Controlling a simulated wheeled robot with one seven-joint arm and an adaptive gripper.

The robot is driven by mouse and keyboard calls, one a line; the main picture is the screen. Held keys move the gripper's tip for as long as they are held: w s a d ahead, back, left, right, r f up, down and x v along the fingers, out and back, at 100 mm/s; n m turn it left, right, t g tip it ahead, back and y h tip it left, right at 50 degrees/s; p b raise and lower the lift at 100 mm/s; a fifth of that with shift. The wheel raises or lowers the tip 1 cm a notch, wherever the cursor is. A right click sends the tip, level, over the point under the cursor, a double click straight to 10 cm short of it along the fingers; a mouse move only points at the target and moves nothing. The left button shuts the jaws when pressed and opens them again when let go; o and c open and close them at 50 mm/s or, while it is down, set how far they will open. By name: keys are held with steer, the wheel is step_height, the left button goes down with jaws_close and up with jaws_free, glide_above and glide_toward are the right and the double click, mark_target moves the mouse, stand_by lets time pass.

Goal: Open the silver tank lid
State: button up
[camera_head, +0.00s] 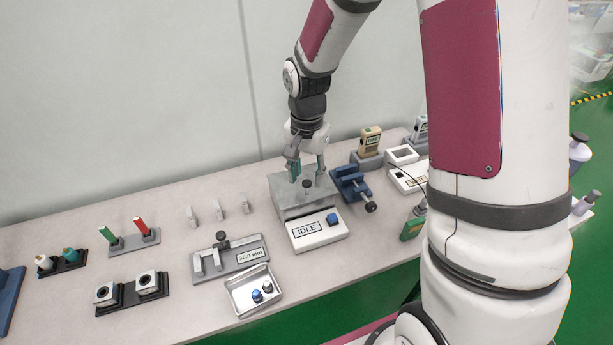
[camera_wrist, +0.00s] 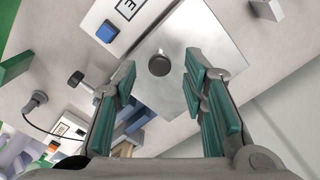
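The silver tank (camera_head: 296,209) stands on the table with its flat lid (camera_head: 290,187) closed on top. A dark round knob (camera_head: 306,184) sits on the lid. In the wrist view the lid (camera_wrist: 205,60) fills the upper middle and the knob (camera_wrist: 159,65) lies between and ahead of my fingertips. My gripper (camera_head: 307,175) is above the lid, pointing down. In the wrist view my gripper (camera_wrist: 160,78) is open, with its green finger pads apart and nothing between them. I cannot tell how high the fingertips are above the lid.
A white unit reading IDLE (camera_head: 318,232) with a blue button (camera_head: 332,218) is in front of the tank. A blue vise (camera_head: 353,186) stands close to its right. A gauge reading 30.0 mm (camera_head: 231,258) and a metal tray (camera_head: 254,291) are to the left.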

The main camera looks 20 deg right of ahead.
steer(key=shift+f, duration=0.7)
jaws_close()
steer(key=shift+r, duration=0.1)
